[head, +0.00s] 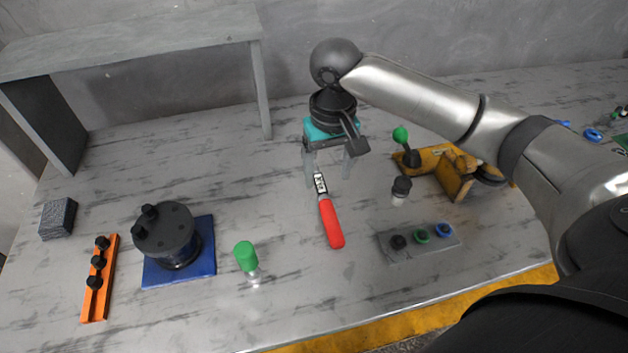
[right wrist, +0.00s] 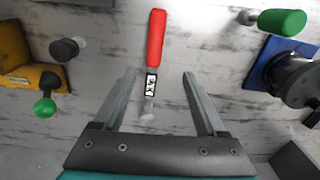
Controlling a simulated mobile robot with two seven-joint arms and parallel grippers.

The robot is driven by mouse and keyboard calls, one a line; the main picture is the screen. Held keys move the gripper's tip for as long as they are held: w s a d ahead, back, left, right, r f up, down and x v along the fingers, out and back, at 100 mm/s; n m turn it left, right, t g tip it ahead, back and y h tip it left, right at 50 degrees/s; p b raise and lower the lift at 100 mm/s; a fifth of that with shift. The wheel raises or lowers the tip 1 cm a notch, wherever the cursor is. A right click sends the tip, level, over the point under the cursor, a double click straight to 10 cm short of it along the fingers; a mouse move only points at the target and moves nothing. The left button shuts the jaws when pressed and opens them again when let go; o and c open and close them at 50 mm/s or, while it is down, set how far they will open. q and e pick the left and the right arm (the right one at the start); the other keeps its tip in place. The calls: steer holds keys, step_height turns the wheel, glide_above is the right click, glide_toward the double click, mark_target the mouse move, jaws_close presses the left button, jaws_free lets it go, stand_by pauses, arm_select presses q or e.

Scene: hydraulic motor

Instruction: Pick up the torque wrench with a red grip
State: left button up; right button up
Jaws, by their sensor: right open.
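The torque wrench with a red grip (head: 331,222) lies on the grey marbled table, its metal head pointing away from me. It also shows in the right wrist view (right wrist: 155,45), with its metal end between the finger lines. My right gripper (head: 328,180) is open and empty above the head end of the wrench, fingers pointing down. In the right wrist view its two fingers (right wrist: 158,76) stand on either side of the wrench shaft, apart from it. My left gripper is not in view.
An orange rail (head: 98,295) lies farther left.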

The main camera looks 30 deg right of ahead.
steer(key=b, duration=0.3)
glide_toward(328, 208)
steer(key=shift+m, duration=0.3)
step_height(328, 208, down, 5)
steer(key=shift+s+a+f, duration=0.15)
steer(key=shift+a+f, duration=0.05)
steer(key=shift+f, duration=0.05)
step_height(328, 208, down, 5)
steer(key=shift+d+f+b, duration=0.1)
steer(key=shift+f+b, duration=0.05)
steer(key=shift+b, duration=1)
steer(key=shift+c, duration=0.4)
jaws_close()
